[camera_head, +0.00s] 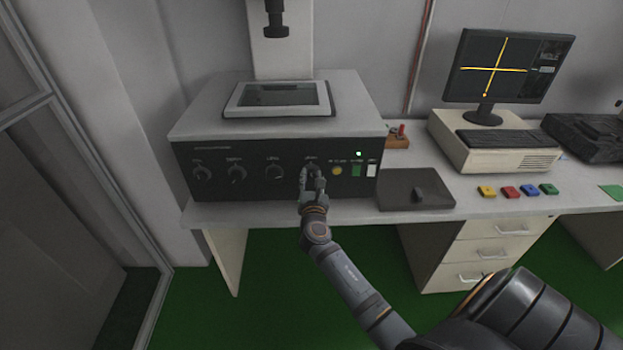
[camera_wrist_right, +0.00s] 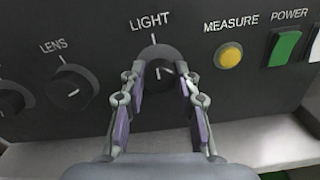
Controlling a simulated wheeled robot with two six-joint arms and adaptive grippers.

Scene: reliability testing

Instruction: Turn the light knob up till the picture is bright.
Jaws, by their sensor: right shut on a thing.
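The light knob (camera_wrist_right: 158,72) is a dark round knob under the LIGHT label in the right wrist view, with a short pale, nearly upright mark on its face. My right gripper (camera_wrist_right: 160,88) has its two fingers on either side of the knob and is shut on it. In the head view my right gripper (camera_head: 312,176) is at the front panel of the grey machine (camera_head: 355,122) and partly hides the knob. The picture on the monitor (camera_head: 509,66) is dark with a yellow cross. My left gripper is out of view.
The lens knob (camera_wrist_right: 72,88) is left of the light knob. The yellow measure button (camera_wrist_right: 229,55) and green power switch (camera_wrist_right: 284,47) are to the right. A dark flat box (camera_head: 415,188) lies on the table right of the machine. Coloured blocks lie farther right.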

